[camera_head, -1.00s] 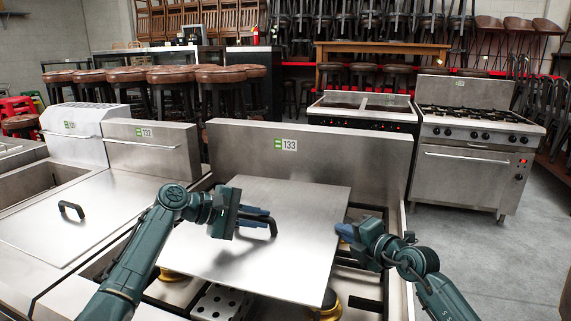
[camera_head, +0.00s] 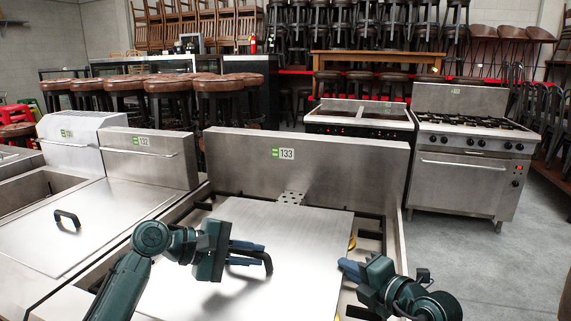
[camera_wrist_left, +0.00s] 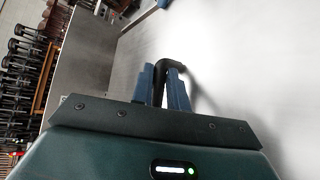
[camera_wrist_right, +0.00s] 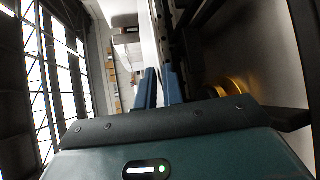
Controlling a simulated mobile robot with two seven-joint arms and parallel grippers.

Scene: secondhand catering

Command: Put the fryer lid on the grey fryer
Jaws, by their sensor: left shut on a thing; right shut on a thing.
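The lid, a flat brushed-steel sheet (camera_head: 290,230) with a black bar handle (camera_head: 267,262), is over the steel unit marked 133 (camera_head: 340,160). My left gripper (camera_head: 250,254) is shut on the handle; the left wrist view shows its blue fingers (camera_wrist_left: 167,80) around it. My right gripper (camera_head: 347,268) is at the lid's right edge, shut on it; its fingers (camera_wrist_right: 158,88) pinch a thin edge in the right wrist view. The lid's near edge is hidden or out of frame. I cannot tell which unit is the grey fryer.
The unit marked 132 (camera_head: 130,175) on the left carries a flat cover with its own black handle (camera_head: 67,218). A holed metal plate (camera_head: 291,198) and yellow parts show around the lid. A gas range (camera_head: 470,165) stands at the back right, with clear floor before it.

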